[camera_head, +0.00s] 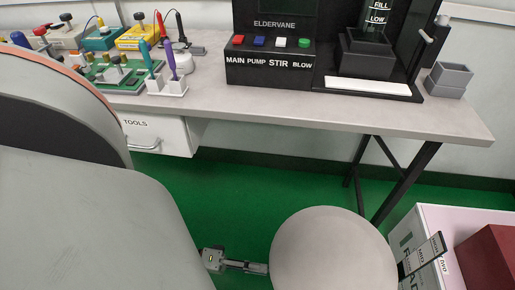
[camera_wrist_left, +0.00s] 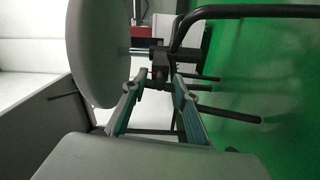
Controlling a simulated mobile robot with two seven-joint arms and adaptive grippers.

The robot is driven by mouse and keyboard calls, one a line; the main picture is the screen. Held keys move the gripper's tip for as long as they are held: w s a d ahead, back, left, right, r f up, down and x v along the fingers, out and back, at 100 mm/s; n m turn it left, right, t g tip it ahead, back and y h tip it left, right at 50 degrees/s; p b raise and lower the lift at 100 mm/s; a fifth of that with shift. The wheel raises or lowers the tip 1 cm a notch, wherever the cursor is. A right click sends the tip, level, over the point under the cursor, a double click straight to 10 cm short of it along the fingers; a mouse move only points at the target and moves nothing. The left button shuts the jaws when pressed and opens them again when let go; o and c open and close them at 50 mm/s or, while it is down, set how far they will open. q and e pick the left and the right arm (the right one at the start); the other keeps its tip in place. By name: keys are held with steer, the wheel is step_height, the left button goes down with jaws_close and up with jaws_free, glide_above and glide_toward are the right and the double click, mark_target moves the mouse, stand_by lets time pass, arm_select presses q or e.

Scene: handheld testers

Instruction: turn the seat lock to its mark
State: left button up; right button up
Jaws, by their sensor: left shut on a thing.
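A stool with a round pale grey seat (camera_head: 333,252) stands at the bottom of the head view. The seat shows edge-on in the left wrist view (camera_wrist_left: 96,50). Under it are a metal post and the dark seat lock (camera_wrist_left: 160,73). My left gripper (camera_head: 262,267) reaches in at the seat's left edge. In the left wrist view its two fingers (camera_wrist_left: 160,78) close around the dark lock part. The seat hides the lock in the head view. I cannot read the lock's mark. My right gripper is not in view.
A grey bench (camera_head: 250,115) carries a black tester (camera_head: 268,66) with coloured buttons and several tools. Dark bars (camera_wrist_left: 235,14) run beside the lock. Green floor (camera_head: 235,200) is clear.

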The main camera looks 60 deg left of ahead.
arm_select(q)
steer(key=shift+n, duration=0.8)
steer(key=o, duration=1.1)
steer(key=v, duration=1.2)
